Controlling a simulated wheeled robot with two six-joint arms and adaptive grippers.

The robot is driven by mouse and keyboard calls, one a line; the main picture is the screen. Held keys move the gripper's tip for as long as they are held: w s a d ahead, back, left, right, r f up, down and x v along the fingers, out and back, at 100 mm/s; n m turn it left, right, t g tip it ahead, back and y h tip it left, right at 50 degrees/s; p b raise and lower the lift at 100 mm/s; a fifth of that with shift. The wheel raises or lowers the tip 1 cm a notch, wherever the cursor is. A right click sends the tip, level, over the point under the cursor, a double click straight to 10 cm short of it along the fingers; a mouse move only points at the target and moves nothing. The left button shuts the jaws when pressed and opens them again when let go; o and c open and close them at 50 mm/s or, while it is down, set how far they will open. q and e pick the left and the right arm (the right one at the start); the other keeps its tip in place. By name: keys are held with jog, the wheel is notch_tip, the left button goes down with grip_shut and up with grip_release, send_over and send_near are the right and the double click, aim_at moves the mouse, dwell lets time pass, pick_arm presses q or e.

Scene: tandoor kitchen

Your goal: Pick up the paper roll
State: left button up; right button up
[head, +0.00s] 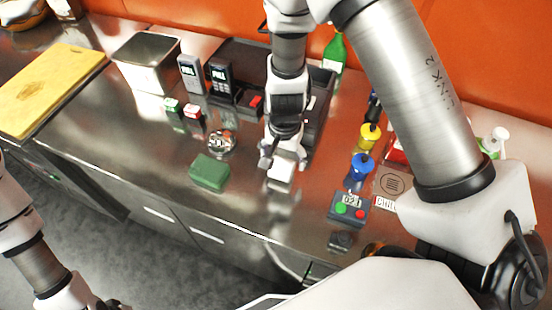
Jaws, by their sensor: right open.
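A small white object (281,178), which looks like the paper roll, is at the front part of the steel counter in the head view. My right gripper (283,160) comes down from above, right over it. Its jaws are open, with a finger on either side near the object's back end. The gripper hides part of the object, and I cannot tell whether they touch. My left gripper (85,300) is at the bottom left, low in front of the counter, and partly cut off by the frame.
A green block (209,172) and a round glass-like item (221,142) lie left of the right gripper. A black tray (318,110) is behind it. A keypad box (349,208) and blue (361,167) and yellow (370,137) topped items stand right. A steel bin (147,62) and cutting board (50,88) are left.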

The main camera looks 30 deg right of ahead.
aim_at(284, 166)
jog(key=f, duration=0.1)
jog(key=s+f, duration=0.1)
jog(key=f, duration=0.1)
jog(key=shift+a+b, duration=0.15)
jog(key=shift+b, duration=0.25)
jog(key=shift+w+d+f+b, duration=0.1)
jog(key=shift+w+f+b, duration=0.15)
jog(key=shift+f, duration=0.35)
jog(key=shift+w+d+f+b, duration=0.15)
jog(key=shift+w+f, duration=0.2)
jog(key=shift+f, duration=0.25)
jog(key=shift+w+a, duration=0.1)
jog(key=shift+w, duration=0.05)
jog(key=shift+a, duration=0.1)
jog(key=shift+s+r, duration=0.2)
jog(key=c, duration=0.4)
jog(key=shift+s, duration=0.15)
jog(key=c, duration=0.6)
pick_arm(q)
jog(key=shift+s+f, duration=0.1)
jog(key=shift+f, duration=0.65)
pick_arm(e)
jog(key=c, duration=0.3)
pick_arm(q)
jog(key=shift+r, duration=0.1)
